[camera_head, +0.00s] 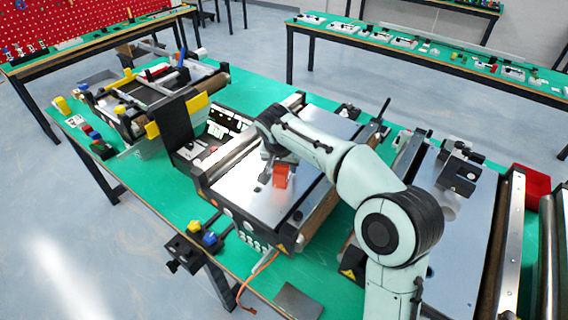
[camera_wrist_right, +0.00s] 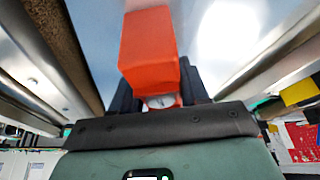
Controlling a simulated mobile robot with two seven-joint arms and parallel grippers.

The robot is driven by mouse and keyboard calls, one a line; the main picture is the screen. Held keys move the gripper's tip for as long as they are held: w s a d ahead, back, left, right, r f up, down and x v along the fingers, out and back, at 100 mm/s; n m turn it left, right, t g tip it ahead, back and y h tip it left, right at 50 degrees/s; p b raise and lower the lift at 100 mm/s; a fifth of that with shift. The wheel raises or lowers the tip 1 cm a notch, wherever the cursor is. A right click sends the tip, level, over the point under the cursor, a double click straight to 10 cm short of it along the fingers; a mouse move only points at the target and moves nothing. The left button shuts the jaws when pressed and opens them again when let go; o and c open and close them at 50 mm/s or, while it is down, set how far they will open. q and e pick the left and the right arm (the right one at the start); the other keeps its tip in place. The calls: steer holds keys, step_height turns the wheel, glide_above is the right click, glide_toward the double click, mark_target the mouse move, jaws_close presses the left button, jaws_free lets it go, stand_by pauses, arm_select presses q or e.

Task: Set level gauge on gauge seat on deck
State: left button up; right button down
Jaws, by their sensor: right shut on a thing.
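The level gauge, an orange-red block (camera_head: 281,176), is at my right gripper (camera_head: 278,160), over the bright metal deck (camera_head: 235,180) of the middle conveyor. In the right wrist view the gauge (camera_wrist_right: 150,45) sits between the dark fingers (camera_wrist_right: 158,90), with a small round dial at its near end. My right gripper is shut on it. I cannot tell whether the gauge touches the deck. A small dark patch (camera_head: 264,179) shows on the deck left of the gauge; I cannot tell whether it is the gauge seat. My left gripper is out of view.
A black upright panel with yellow parts (camera_head: 176,124) stands at the deck's left end. A small dark knob (camera_head: 298,215) is near the front edge. Another conveyor (camera_head: 440,235) lies right, with a red bin (camera_head: 530,182) beyond.

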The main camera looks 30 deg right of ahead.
steer(key=c, duration=0.7)
jaws_free()
steer(key=shift+f, duration=0.1)
steer(key=shift+o, duration=0.7)
steer(key=shift+s, duration=0.15)
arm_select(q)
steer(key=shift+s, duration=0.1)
arm_select(e)
steer(key=shift+r, duration=0.45)
steer(key=p+v, duration=0.1)
steer(key=v, duration=1)
steer(key=shift+s+a+r, duration=0.1)
steer(key=shift+r, duration=0.1)
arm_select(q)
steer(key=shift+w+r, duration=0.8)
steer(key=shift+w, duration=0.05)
